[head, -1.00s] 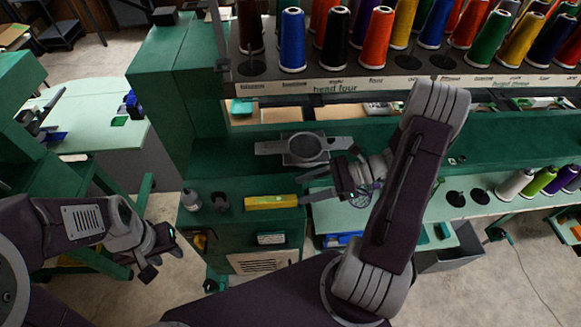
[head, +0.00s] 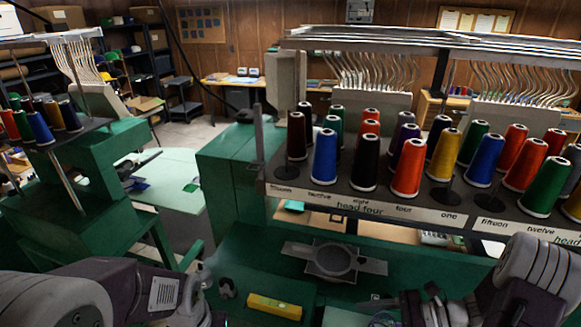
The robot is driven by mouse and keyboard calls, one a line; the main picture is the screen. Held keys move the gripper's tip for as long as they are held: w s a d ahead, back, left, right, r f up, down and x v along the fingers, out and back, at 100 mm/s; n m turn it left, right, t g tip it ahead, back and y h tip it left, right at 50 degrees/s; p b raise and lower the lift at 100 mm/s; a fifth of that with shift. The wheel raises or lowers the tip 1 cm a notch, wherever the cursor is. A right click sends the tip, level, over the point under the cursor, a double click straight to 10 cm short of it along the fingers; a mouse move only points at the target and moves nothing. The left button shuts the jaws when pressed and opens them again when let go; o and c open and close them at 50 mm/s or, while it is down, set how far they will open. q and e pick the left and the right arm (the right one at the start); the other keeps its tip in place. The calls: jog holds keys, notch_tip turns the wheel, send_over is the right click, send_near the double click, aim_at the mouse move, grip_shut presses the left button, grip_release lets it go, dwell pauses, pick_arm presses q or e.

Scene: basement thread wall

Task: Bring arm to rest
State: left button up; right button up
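My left arm (head: 165,294) comes in low at the left. Its wrist (head: 195,297) reaches the bottom edge, and the fingers are cut off there, so their state is hidden. My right arm (head: 530,275) comes in at the lower right with its elbow raised in front of the machine. My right gripper (head: 418,306) points left near the bottom edge, right of the grey sewing platform and apart from it. It is partly cut off, and I cannot tell whether its fingers are open or shut. No held object shows at either gripper.
A green embroidery machine (head: 235,180) carries a rack of colored thread cones (head: 408,168). Below are a grey platform (head: 333,260) and a yellow box (head: 274,306). Another green machine (head: 70,190) stands left, with a pale table (head: 175,180) between. Open floor lies behind.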

jog(key=s+a+r+n+g+h+b, duration=0.1)
jog(key=a+n+g+b, duration=0.15)
jog(key=a+n, duration=0.4)
jog(key=s+a+f+n+g+h+b, duration=0.25)
jog(key=s+a+n+g+h, duration=0.2)
jog(key=s, duration=0.25)
jog(key=w+d+f+n+t+h, duration=0.2)
jog(key=d+f+n+t+h, duration=0.2)
jog(key=d+n+h, duration=0.3)
jog(key=shift+w+d+f+n+t+b, duration=0.25)
jog(key=shift+d+n+t, duration=0.35)
jog(key=shift+d+n, duration=0.6)
jog(key=shift+s+r, duration=0.1)
